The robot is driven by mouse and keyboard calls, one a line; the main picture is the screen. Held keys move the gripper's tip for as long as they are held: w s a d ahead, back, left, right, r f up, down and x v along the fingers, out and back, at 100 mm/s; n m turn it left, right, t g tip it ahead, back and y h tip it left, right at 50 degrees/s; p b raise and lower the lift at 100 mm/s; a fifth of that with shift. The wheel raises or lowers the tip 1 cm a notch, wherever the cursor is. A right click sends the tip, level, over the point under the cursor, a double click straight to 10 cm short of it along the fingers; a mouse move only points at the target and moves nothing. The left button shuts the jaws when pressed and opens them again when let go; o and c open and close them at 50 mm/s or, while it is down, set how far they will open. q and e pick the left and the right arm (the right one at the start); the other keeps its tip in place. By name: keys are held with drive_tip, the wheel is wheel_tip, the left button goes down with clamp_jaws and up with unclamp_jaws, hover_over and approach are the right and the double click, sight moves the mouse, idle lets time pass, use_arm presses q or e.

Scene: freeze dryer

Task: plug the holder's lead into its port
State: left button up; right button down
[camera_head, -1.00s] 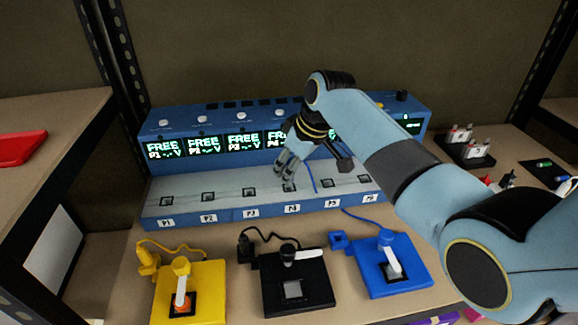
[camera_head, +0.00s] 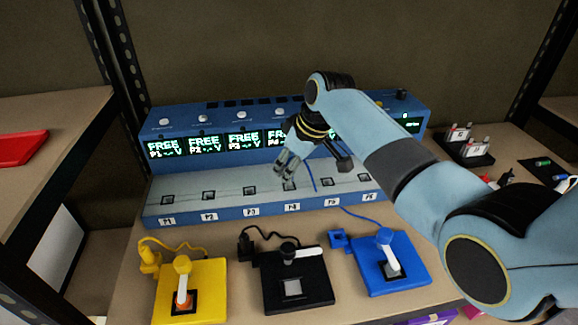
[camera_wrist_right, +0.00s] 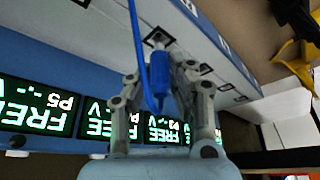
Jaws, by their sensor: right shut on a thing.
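My right gripper (camera_head: 287,171) is over the grey port deck near port P4 (camera_head: 290,186). In the right wrist view its fingers (camera_wrist_right: 165,85) are shut on the blue plug (camera_wrist_right: 159,72). The plug's pale tip points at a dark square port (camera_wrist_right: 158,39) and overlaps it in this view; I cannot tell whether it is inserted. A blue lead (camera_head: 312,178) hangs from the gripper and reappears in front of the deck, running to the blue holder (camera_head: 405,274). The blue dock (camera_head: 338,239) beside that holder looks empty. My left gripper is not in view.
The yellow holder (camera_head: 205,275) and black holder (camera_head: 313,276) stand in front of the blue console (camera_head: 165,222), their leads parked beside them. The visible displays (camera_head: 204,145) read FREE. Other ports along the deck look empty. A black rack (camera_head: 470,155) stands at right.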

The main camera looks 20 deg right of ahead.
drive_tip(key=shift+f+b, duration=0.7)
drive_tip(key=shift+f, duration=0.55)
drive_tip(key=c, duration=1.1)
unclamp_jaws()
drive_tip(key=shift+r, duration=0.2)
